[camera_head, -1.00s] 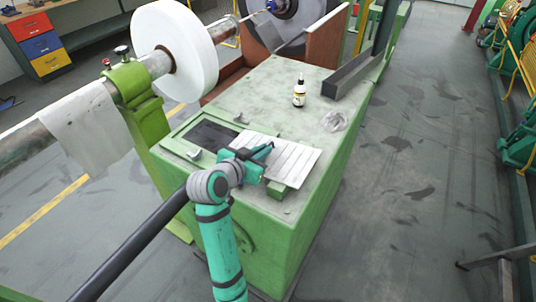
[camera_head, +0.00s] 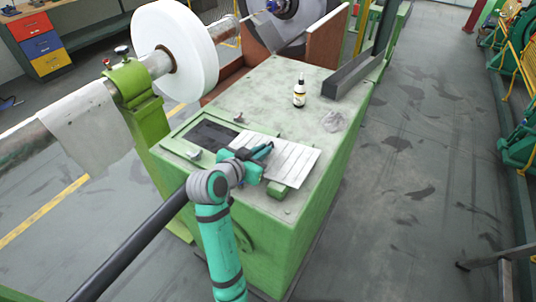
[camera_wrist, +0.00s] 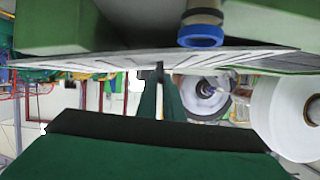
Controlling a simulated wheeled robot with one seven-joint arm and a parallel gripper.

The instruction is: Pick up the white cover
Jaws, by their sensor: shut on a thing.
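The white cover (camera_head: 290,158) is a thin ribbed rectangular plate at the front of the green machine top (camera_head: 262,105). A green block (camera_head: 278,189) shows at its near edge. My gripper (camera_head: 264,152) is at the cover's left part and is shut on it; the exact grip is partly hidden. In the wrist view, the cover (camera_wrist: 90,62) shows nearly edge-on as a thin pale plate across the picture. The gripper (camera_wrist: 160,72) meets its edge there.
A dark recess (camera_head: 208,134) lies left of the cover. A small bottle (camera_head: 299,92), a clear crumpled item (camera_head: 334,121) and a grey metal bar (camera_head: 352,76) are farther back. A large white roll (camera_head: 176,48) stands at the back left.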

